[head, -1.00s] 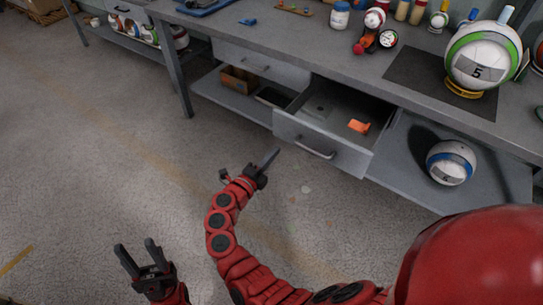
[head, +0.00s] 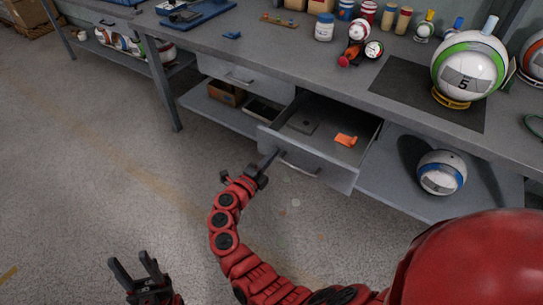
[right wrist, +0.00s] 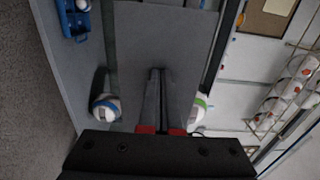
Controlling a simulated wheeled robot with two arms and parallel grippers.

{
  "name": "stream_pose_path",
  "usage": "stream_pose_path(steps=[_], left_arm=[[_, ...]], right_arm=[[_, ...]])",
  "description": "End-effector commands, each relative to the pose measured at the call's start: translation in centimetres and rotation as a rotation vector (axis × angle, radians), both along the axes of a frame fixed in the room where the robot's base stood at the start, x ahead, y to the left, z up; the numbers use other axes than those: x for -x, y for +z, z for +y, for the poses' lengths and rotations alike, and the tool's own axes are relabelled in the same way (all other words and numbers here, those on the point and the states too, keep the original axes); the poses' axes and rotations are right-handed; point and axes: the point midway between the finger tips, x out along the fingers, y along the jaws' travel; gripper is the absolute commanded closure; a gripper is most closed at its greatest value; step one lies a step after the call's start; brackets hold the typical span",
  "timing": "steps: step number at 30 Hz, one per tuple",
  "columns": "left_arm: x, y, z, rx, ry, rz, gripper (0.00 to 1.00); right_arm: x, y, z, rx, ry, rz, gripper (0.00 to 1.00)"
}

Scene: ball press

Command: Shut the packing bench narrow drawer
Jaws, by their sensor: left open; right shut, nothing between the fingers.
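The grey drawer (head: 335,178) under the bench top is pulled out, with its inside showing. Its front has a dark bar handle (head: 302,171). An orange item (head: 346,140) and a flat grey piece (head: 303,122) lie in it. My right gripper (head: 275,154) is shut and empty, its tips at the left part of the drawer front beside the handle; I cannot tell whether they touch. In the right wrist view the shut fingers (right wrist: 158,72) point at a plain grey panel (right wrist: 165,35). My left gripper (head: 133,268) is open and empty, low at the left over the floor.
A second drawer (head: 238,76), to the left, is shut. The lower shelf (head: 385,190) holds a blue-and-white ball (head: 441,173). A green-and-white ball (head: 468,66), jars and tools stand on the bench top (head: 280,50). The floor before the bench is clear.

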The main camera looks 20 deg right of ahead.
Motion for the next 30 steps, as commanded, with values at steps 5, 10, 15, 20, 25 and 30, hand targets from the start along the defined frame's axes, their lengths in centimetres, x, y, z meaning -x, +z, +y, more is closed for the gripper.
stream_pose_path(steps=[5, 10, 15, 20, 25, 30], left_arm=[[0.0, -0.3, 0.0, 0.000, 0.000, 0.000, 0.50], [0.0, -0.9, 0.0, 0.000, 0.000, 0.000, 0.50], [0.0, -1.9, 0.0, 0.000, 0.000, 0.000, 0.50], [0.0, -3.2, 0.0, 0.000, 0.000, 0.000, 0.50], [0.0, -5.0, 0.0, 0.000, 0.000, 0.000, 0.50], [0.0, -7.0, 0.0, 0.000, 0.000, 0.000, 0.50]], right_arm=[[-0.8, 0.0, -1.3, 0.000, -0.005, -0.001, 1.00], [-2.9, 0.0, -3.8, 0.000, -0.005, -0.004, 1.00], [-5.6, -0.1, -7.4, 0.001, -0.006, -0.003, 1.00], [-8.3, -0.2, -11.1, 0.003, -0.007, -0.003, 1.00], [-11.2, -0.3, -14.6, 0.004, -0.005, -0.004, 1.00], [-13.5, -0.4, -17.5, 0.004, -0.004, -0.002, 1.00]])
